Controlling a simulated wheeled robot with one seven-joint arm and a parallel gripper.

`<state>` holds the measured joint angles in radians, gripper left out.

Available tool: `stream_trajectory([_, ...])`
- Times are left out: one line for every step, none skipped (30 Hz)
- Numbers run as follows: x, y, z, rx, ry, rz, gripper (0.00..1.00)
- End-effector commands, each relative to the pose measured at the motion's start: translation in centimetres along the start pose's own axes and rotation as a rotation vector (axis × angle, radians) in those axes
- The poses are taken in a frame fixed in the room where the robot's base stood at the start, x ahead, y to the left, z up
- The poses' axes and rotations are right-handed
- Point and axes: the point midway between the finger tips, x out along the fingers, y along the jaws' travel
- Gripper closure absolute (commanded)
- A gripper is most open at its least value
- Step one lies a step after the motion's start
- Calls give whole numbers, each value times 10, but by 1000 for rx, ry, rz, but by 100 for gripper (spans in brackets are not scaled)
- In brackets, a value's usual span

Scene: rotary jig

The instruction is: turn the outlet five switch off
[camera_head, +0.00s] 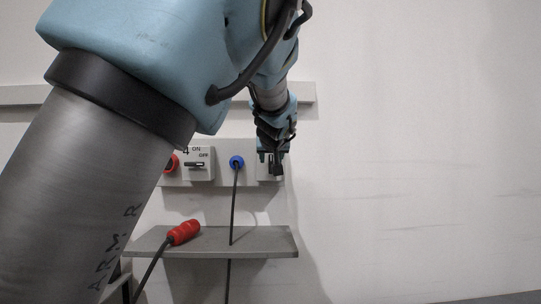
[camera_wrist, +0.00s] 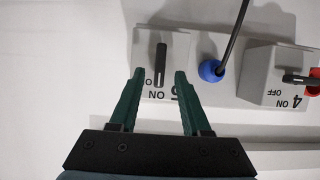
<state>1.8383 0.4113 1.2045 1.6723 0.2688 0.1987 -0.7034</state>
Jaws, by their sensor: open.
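The outlet five switch is a black bar handle (camera_wrist: 160,62) on a light grey box (camera_wrist: 181,48), with an upside-down 5 and ON mark on its face. In the wrist view the handle stands upright in the picture, its lower end towards ON. The OFF mark is mostly hidden by the left finger. My gripper (camera_wrist: 159,73) is open, with one green finger on each side of the handle and gaps between. In the head view my gripper (camera_head: 272,157) is at the switch five box (camera_head: 262,174) and hides much of it.
A blue plug (camera_wrist: 211,70) with a black cable sits left of switch five in the head view. Beyond it is switch four (camera_head: 195,164), its handle lying sideways. A red connector (camera_head: 184,232) lies on the grey shelf (camera_head: 270,243) below. The wall to the right is bare.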

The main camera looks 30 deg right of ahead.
Motion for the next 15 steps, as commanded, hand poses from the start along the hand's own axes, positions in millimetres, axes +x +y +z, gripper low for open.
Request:
stream_trajectory([5,-1,-4,1,1,-3,52])
stream_trajectory([7,-1,-4,1,1,-3,52])
stream_trajectory([11,0,-3,1,1,-2,52])
stream_trajectory([13,-1,-3,1,1,-3,52])
stream_trajectory([15,0,-2,1,0,-2,52])
stream_trajectory([18,0,-2,1,0,-2,52])
stream_trajectory([20,-1,-2,0,0,-2,52])
stream_trajectory([21,0,-2,0,1,-1,52])
stream_trajectory([22,0,-1,0,1,0,52])
stream_trajectory([23,0,-1,0,0,0,52])
stream_trajectory([24,0,-1,-1,0,0,52])
stream_trajectory([24,0,0,-1,0,0,52])
stream_trajectory([25,0,0,-1,0,0,52])
stream_trajectory([25,0,0,-1,0,1,52])
stream_trajectory([25,0,0,-1,0,1,52])
